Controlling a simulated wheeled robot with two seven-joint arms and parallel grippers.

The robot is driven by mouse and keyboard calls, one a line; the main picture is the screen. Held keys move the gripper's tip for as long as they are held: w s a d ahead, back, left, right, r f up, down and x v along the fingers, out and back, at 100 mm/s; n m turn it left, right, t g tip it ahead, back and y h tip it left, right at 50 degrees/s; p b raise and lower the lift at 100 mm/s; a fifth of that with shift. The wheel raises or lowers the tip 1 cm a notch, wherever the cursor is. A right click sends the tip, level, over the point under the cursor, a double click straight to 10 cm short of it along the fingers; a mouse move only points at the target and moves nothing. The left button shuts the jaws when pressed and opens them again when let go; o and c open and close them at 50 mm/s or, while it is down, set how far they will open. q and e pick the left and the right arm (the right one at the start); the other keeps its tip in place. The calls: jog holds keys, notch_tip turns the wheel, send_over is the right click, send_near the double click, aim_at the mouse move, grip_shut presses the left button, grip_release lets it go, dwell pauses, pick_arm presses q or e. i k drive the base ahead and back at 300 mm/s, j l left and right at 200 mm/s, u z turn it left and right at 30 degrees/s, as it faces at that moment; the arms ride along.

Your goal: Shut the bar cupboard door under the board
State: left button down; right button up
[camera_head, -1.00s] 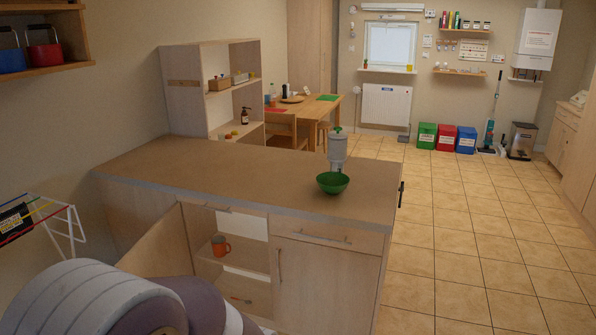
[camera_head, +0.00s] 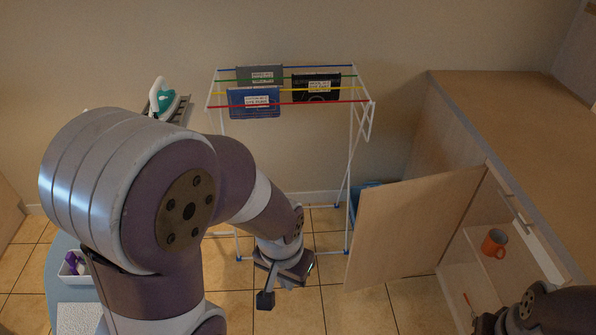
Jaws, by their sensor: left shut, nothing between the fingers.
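The bar cupboard door (camera_head: 412,228) is a pale wood panel standing wide open, swung out to the left of the cupboard (camera_head: 470,284). Its free edge is at the left, and its hinge side is at the cupboard under the brown board (camera_head: 510,105). An orange mug (camera_head: 494,243) stands on a shelf inside. My left gripper (camera_head: 268,296) is shut and empty, low over the floor, to the left of the door's free edge and apart from it. Part of my right arm shows at the lower right, in front of the cupboard; its gripper does not show clearly.
A teal iron (camera_head: 165,100) is near the wall. A blue-grey surface with a white tray (camera_head: 75,266) is at the left. Tiled floor is free between gripper and door.

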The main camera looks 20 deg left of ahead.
aim_at(402, 229)
jog(key=i+j, duration=0.2)
jog(key=i, duration=0.25)
jog(key=i+j+u, duration=0.1)
jog(key=i+j, duration=0.15)
jog(key=i, duration=0.15)
jog(key=i+j+u, duration=0.1)
jog(key=i, duration=0.35)
jog(key=i+j+z, duration=0.1)
jog(key=z, duration=1.4)
